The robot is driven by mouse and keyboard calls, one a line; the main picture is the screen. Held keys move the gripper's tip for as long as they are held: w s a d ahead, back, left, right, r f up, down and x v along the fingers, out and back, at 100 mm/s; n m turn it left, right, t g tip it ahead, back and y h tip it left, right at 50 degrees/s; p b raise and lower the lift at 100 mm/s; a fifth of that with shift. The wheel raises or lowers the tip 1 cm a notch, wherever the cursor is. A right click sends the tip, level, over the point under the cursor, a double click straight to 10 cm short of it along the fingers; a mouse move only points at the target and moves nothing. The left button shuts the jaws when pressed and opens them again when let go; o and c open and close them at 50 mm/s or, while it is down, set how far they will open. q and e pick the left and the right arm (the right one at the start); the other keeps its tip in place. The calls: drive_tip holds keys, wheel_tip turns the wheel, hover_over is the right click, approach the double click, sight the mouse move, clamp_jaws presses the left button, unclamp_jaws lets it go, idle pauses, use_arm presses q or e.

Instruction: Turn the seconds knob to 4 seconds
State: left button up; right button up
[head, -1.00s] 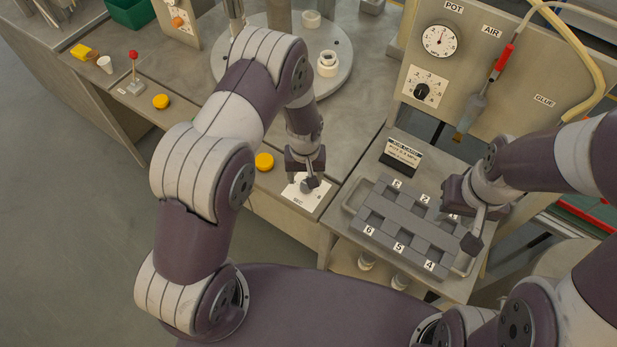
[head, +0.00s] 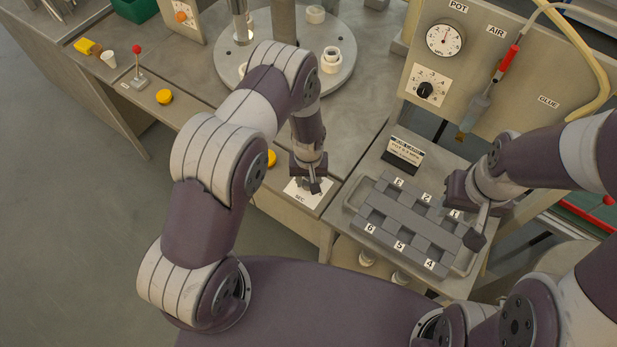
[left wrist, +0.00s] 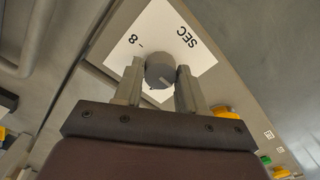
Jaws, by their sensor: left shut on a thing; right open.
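The seconds knob (left wrist: 160,72) is a round grey dial with a light pointer line, on a white plate (left wrist: 196,60) marked SEC and 8. In the left wrist view it sits between the two fingers of my left gripper (left wrist: 160,82), which is shut on it. The pointer line lies toward the gripper side of the knob; other scale marks are hidden. In the head view my left gripper (head: 314,187) covers the knob above the SEC plate (head: 300,198). My right gripper (head: 477,232) is open over the right side of the numbered grey tray, near label 1.
The grey tray (head: 404,221) has several numbered slots. Behind it stands a panel with a gauge (head: 445,39), a dark knob (head: 425,90) and a red-tipped syringe (head: 503,68). A yellow button (head: 165,96) and a red-topped lever (head: 137,68) are at left.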

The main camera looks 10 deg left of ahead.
use_arm(q)
drive_tip(key=shift+m+b, duration=0.7)
drive_tip(key=shift+m, duration=0.4)
drive_tip(key=m+b, duration=0.1)
drive_tip(key=m, duration=0.1)
drive_tip(key=shift+m, duration=0.4)
drive_tip(key=m+b, duration=0.1)
drive_tip(key=m, duration=0.3)
drive_tip(key=shift+w+r+m+b, duration=0.1)
drive_tip(key=shift+m+b, duration=0.4)
drive_tip(key=shift+m, duration=0.7)
drive_tip(key=o, duration=0.9)
drive_tip(key=shift+o, duration=0.7)
